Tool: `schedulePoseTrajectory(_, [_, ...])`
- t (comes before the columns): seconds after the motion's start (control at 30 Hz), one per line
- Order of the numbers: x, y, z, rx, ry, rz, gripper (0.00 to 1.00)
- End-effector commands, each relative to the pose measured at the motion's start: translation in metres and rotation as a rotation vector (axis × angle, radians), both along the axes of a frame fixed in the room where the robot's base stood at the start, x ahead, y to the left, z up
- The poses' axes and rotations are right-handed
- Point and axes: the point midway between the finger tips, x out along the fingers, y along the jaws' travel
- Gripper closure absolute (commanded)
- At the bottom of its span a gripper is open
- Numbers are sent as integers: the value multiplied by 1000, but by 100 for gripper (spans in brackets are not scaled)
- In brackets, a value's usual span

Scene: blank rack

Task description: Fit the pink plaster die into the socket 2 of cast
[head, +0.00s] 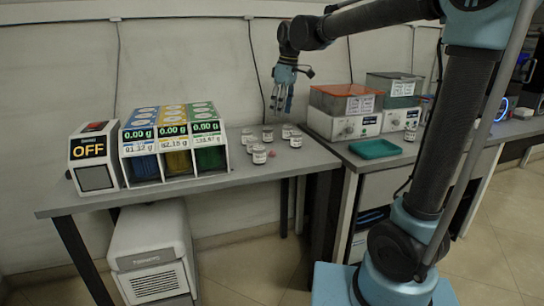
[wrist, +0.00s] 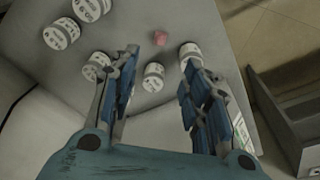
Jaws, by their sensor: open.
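The small pink die (wrist: 160,38) lies on the grey table top in the wrist view, beyond and roughly between my fingertips. In the head view, a small pinkish spot (head: 272,154) beside the front white jar looks like the same die. My gripper (wrist: 159,65) is open and empty, with its two blue fingers apart. In the head view my gripper (head: 282,108) hangs fingers-down above the back right part of the table, apart from the jars. I cannot make out the cast or its socket 2 in either view.
Several white labelled jars (head: 259,154) stand around the die; one jar (wrist: 153,77) shows between my fingers. A dispenser with coloured bins (head: 174,142) and an OFF box (head: 93,158) stand at left. A green tray (head: 375,148) lies on the right bench. The table's front middle is clear.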

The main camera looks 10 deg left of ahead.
Motion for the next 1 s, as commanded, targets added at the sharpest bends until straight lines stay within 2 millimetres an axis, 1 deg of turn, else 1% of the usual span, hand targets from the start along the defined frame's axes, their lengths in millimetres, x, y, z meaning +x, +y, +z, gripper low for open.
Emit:
schedulePoseTrajectory(0.03, [0,5,0,0,0,10,57])
schedulePoseTrajectory(0.17, [1,11,-8,0,0,19,57])
schedulePoseTrajectory(0.6, [4,20,-81,-1,0,19,57])
schedulePoseTrajectory(0.8, [5,24,-109,-1,1,18,57])
schedulePoseTrajectory(1.0, [5,25,-121,-1,1,17,57])
